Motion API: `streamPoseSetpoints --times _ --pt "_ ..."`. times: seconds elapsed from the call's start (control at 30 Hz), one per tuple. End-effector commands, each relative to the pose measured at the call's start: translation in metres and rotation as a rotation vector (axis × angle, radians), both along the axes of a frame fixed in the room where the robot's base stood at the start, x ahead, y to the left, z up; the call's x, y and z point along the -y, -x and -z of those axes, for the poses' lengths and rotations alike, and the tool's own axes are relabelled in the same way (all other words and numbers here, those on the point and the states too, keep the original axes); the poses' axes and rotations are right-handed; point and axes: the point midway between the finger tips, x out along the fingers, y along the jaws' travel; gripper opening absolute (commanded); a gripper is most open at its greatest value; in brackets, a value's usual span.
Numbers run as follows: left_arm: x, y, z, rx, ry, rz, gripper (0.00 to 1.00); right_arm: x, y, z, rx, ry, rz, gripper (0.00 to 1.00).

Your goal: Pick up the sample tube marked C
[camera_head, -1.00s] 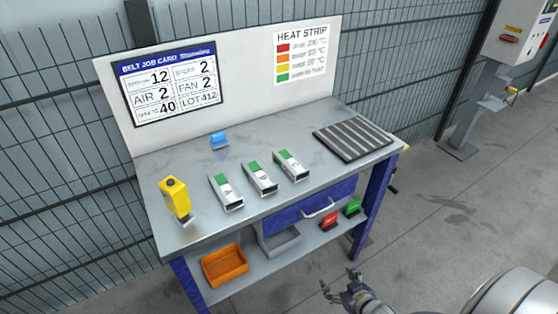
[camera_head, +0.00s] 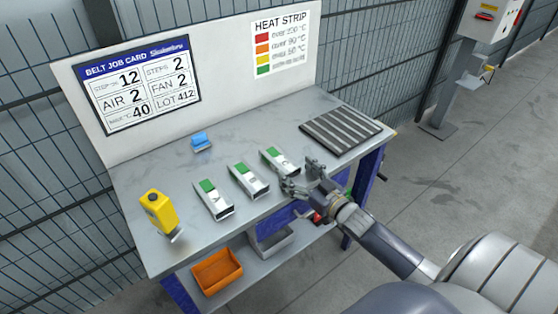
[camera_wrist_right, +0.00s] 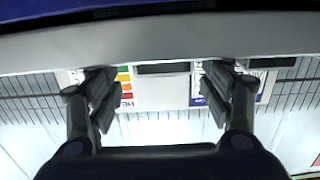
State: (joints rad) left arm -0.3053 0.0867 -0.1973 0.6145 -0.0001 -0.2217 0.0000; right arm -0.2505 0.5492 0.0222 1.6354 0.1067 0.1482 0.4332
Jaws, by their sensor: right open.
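Three white and green sample tubes lie in a row on the bench: left (camera_head: 214,200), middle (camera_head: 249,181) and right (camera_head: 279,161). Their letters are too small to read, so I cannot tell which is marked C. My right gripper (camera_head: 303,175) is open and empty, at the bench's front edge just off the near end of the right tube. The right wrist view appears upside down; the open right gripper (camera_wrist_right: 163,100) has a dark tube end (camera_wrist_right: 163,68) between its fingers, ahead and apart from them. My left gripper is out of view.
The bench top (camera_head: 165,175) also carries a yellow device (camera_head: 158,212), a blue block (camera_head: 201,141) and a dark ribbed mat (camera_head: 341,131). A sign board (camera_head: 220,60) stands along its back. An orange bin (camera_head: 217,271) sits on the lower shelf.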

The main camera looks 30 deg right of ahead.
Motion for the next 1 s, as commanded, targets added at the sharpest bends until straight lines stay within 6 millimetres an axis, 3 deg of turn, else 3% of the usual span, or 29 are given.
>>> streamPoseSetpoints --times 0.3,0.6,0.9,0.93,1.0 --pt "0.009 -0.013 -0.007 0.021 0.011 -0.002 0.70 -0.004 -0.023 -0.003 0.002 0.000 0.000 0.73" --pt "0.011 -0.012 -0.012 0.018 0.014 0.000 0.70 -0.009 -0.056 0.000 0.000 0.000 0.000 0.73" --pt "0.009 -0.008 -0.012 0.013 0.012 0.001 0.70 -0.009 -0.060 0.001 -0.001 0.000 -0.001 0.73" --pt "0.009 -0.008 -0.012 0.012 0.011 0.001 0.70 -0.009 -0.060 0.001 -0.001 0.001 -0.001 0.71" --pt "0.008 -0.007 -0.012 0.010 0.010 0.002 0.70 -0.009 -0.060 0.001 -0.001 0.000 0.000 0.55"
